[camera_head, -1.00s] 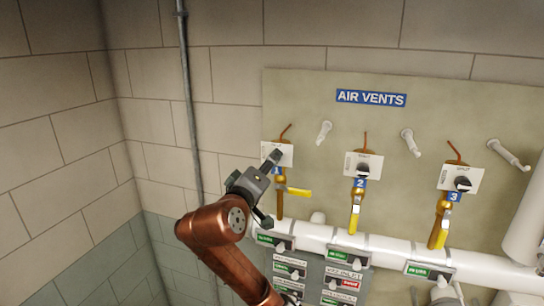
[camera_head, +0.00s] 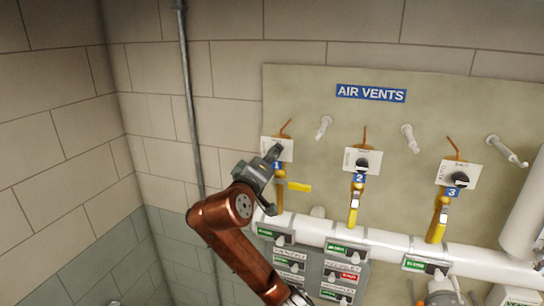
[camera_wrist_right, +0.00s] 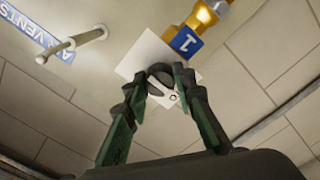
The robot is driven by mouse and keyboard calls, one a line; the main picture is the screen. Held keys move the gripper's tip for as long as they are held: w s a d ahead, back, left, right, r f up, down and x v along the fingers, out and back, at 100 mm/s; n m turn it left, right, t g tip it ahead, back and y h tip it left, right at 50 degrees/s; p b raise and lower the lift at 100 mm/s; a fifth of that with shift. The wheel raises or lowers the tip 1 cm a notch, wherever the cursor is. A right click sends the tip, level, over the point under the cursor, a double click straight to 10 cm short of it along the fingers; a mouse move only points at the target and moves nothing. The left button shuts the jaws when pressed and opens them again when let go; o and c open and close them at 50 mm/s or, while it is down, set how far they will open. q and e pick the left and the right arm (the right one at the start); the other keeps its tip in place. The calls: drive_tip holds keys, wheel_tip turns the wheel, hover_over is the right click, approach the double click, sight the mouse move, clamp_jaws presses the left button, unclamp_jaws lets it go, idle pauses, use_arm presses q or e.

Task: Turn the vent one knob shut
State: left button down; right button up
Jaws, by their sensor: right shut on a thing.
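The vent one knob (camera_wrist_right: 159,74) is a dark knob on a white plate (camera_head: 270,145) beside the blue "1" tag (camera_head: 277,165). In the right wrist view, my right gripper (camera_wrist_right: 164,78) has its two fingertips shut on the knob, one on each side. In the head view, the right gripper (camera_head: 275,153) reaches the plate from below left and hides most of the knob. The plate's print is too small to read. My left gripper is not in view.
Vent two's knob (camera_head: 363,164) and vent three's knob (camera_head: 459,179) are to the right, with their yellow levers hanging down. A white pipe (camera_head: 390,243) with labelled plates runs below. Several white nozzles stick out of the panel (camera_head: 310,90). A grey conduit (camera_head: 188,90) stands at left.

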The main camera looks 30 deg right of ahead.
clamp_jaws()
drive_tip(key=shift+f, duration=0.1)
drive_tip(key=shift+m+b, duration=4.35)
drive_tip(key=shift+m, duration=4.55)
drive_tip(key=o, duration=0.9)
unclamp_jaws()
drive_tip(key=shift+c, duration=0.2)
